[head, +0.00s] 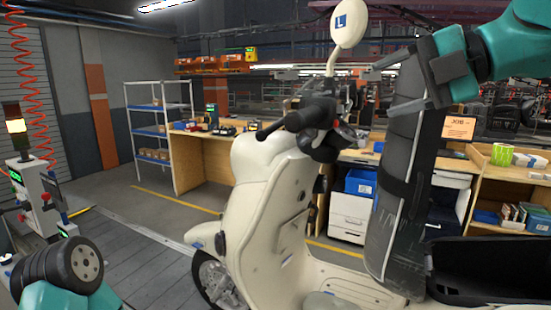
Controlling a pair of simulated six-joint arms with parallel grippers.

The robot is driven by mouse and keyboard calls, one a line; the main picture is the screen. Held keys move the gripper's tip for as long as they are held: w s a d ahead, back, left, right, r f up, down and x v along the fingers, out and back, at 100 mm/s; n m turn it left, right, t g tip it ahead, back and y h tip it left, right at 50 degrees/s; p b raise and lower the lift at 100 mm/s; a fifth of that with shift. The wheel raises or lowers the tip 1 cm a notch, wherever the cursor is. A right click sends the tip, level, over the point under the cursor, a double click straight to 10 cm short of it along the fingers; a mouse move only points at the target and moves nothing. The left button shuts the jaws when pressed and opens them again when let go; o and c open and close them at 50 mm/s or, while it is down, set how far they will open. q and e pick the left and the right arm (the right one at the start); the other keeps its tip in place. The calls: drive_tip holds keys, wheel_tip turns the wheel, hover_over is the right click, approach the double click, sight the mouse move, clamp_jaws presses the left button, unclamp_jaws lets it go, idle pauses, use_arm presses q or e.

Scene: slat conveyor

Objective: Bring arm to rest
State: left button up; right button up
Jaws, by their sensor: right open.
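My right gripper (382,88) comes in from the upper right on a teal arm. Its dark fingers are spread apart and point left. It is in front of the upper end of a long dark upright panel (392,215), which looks like the raised seat of a cream scooter (270,195). Whether the fingers touch this panel I cannot tell. I see nothing clearly held between the fingers. A teal part of my left arm shows at the bottom left. My left gripper is not in view.
The scooter fills the middle, with its mirror (348,24) left of my right gripper. A dark open compartment (490,265) is at lower right. A control post with a lamp (17,127) stands at left. Wooden workbenches (200,160) are behind. Slatted floor (140,250) is clear left of the scooter.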

sight(312, 115)
drive_tip(key=x, duration=1.3)
drive_tip(key=shift+w+a+f, duration=0.1)
drive_tip(key=shift+a, duration=0.15)
drive_tip(key=v, duration=1.6)
drive_tip(key=x, duration=1.7)
drive_tip(key=shift+w+a+f, duration=0.1)
drive_tip(key=shift+w+a, duration=0.1)
drive_tip(key=shift+a, duration=0.15)
drive_tip(key=shift+w+a+r+m, duration=0.4)
drive_tip(key=shift+a+r, duration=0.05)
